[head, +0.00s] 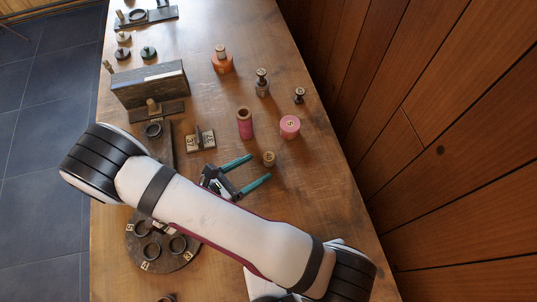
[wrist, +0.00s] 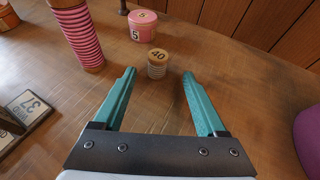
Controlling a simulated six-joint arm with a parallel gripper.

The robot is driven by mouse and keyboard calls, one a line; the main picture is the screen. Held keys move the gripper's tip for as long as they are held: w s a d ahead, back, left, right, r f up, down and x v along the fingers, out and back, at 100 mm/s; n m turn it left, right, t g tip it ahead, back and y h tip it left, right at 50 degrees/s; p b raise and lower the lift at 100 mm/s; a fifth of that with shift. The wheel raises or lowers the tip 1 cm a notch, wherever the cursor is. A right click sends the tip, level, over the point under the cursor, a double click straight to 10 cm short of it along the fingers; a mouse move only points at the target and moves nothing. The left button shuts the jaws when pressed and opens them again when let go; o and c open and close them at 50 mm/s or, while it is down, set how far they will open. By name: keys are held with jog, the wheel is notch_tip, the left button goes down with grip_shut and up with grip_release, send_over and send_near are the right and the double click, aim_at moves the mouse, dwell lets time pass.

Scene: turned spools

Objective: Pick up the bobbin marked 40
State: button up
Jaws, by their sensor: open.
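My gripper (wrist: 159,72) has two teal fingers, open and apart, pointing at the bobbin. In the wrist view the bobbin appears between and slightly beyond the fingertips, and nothing is held. In the head view my gripper (head: 261,168) is low over the table; whether the fingers touch the wood I cannot tell.
A pink spool marked 5 (wrist: 134,24) stands close behind the bobbin, and a taller pink-striped spool (wrist: 77,35) is to its left. A card marked 37 (wrist: 29,105) lies at left. Dark and orange spools (head: 222,62) stand farther back. A wooden wall (head: 440,130) bounds the right side.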

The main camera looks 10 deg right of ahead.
aim_at(264, 162)
jog(key=x, duration=0.6)
jog(key=shift+w, duration=0.25)
grip_shut()
